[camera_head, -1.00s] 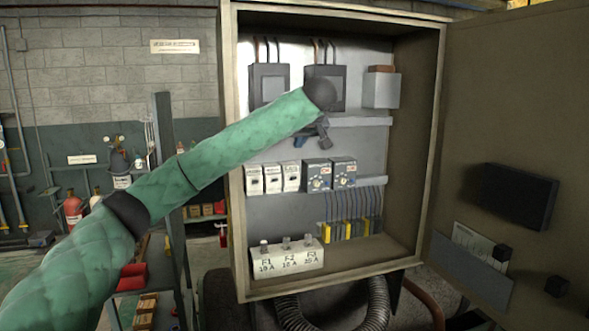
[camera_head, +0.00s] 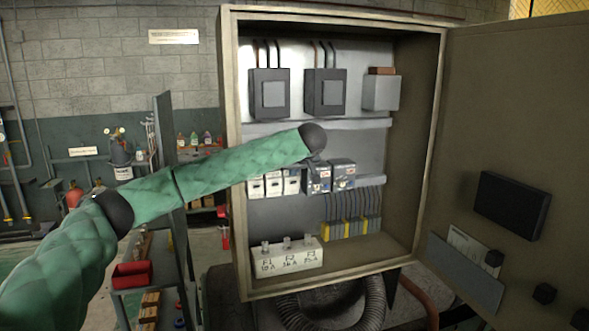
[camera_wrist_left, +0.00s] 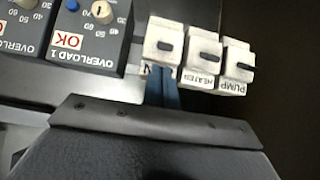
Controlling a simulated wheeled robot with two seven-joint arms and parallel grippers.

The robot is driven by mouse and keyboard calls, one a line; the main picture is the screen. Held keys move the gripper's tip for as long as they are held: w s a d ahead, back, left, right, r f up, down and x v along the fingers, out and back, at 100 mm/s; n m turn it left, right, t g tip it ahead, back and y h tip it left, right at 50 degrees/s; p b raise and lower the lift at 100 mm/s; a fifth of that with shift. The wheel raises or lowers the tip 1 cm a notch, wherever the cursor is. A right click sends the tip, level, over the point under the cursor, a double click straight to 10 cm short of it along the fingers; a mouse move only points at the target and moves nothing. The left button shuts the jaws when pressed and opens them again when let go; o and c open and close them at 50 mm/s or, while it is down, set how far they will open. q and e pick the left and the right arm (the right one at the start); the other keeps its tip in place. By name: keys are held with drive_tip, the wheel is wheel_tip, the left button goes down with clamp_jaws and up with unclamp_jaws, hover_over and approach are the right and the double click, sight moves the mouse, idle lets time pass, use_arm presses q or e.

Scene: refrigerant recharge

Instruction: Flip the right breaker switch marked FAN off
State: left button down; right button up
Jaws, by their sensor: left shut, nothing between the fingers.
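Three white breakers stand side by side in the open cabinet. The right one, the FAN breaker (camera_head: 291,182), is next to the HEATER breaker (camera_head: 273,184) and the PUMP breaker (camera_head: 255,187). The left wrist view shows them upside down: FAN (camera_wrist_left: 163,38), HEATER (camera_wrist_left: 204,48), PUMP (camera_wrist_left: 238,62). My left gripper (camera_wrist_left: 162,76) is shut and empty, its tips at the FAN breaker's label edge, covering most of the label. I cannot tell whether they touch. In the head view my arm's end hides most of this hand. My right gripper is not in view.
The OVERLOAD 1 module (camera_wrist_left: 88,38) sits beside the FAN breaker, with another overload module (camera_head: 342,172) to its right. Terminal blocks (camera_head: 348,229) and a fuse block (camera_head: 291,258) are below. The cabinet door (camera_head: 510,130) stands open on the right.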

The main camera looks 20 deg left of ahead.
use_arm(q)
drive_tip(key=shift+s+d+f, duration=0.15)
drive_tip(key=shift+s+f, duration=0.1)
drive_tip(key=shift+f, duration=0.3)
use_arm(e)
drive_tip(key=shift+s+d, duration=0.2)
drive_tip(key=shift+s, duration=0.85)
use_arm(q)
drive_tip(key=shift+f, duration=0.1)
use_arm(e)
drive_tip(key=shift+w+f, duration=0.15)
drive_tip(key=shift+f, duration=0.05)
